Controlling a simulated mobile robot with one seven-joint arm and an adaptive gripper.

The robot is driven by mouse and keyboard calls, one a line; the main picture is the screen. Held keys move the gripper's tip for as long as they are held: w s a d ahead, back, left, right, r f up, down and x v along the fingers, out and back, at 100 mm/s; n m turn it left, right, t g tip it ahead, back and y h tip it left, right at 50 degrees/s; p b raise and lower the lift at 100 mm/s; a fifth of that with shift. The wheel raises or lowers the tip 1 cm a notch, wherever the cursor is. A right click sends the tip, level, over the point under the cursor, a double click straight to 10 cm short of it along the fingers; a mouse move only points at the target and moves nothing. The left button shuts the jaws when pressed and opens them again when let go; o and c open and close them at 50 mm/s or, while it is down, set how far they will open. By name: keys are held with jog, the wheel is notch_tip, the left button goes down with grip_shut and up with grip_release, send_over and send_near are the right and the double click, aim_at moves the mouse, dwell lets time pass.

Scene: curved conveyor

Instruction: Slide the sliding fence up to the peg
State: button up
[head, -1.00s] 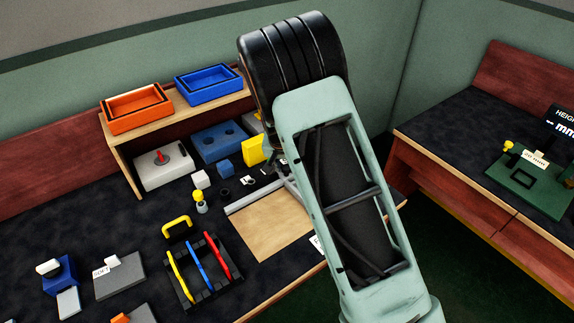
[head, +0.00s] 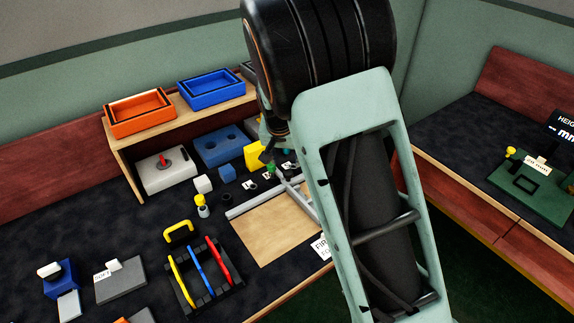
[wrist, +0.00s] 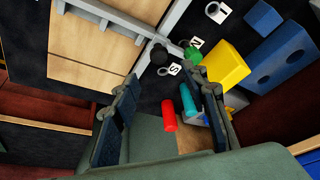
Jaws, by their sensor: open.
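The wooden board (head: 262,228) lies on the dark bench with a grey rail along its back edge. A second grey rail, apparently the sliding fence (head: 297,197), crosses the board at an angle to it. In the wrist view the fence (wrist: 107,15) runs from the upper left toward a black knob (wrist: 158,53) and a green piece (wrist: 192,56). I cannot tell which piece is the peg; red (wrist: 168,114) and teal (wrist: 188,101) cylinders also show between my fingers. My gripper (wrist: 170,88) is open, its fingers spread, near the fence's knob end; my arm mostly hides it in the head view.
A yellow block (wrist: 222,66) and a blue block with holes (wrist: 280,58) stand close to the gripper. Small lettered tags and rings lie near the knob. A rack with coloured handles (head: 203,277) stands left of the board. Orange and blue bins sit on a shelf.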

jog(key=shift+v, duration=1.45)
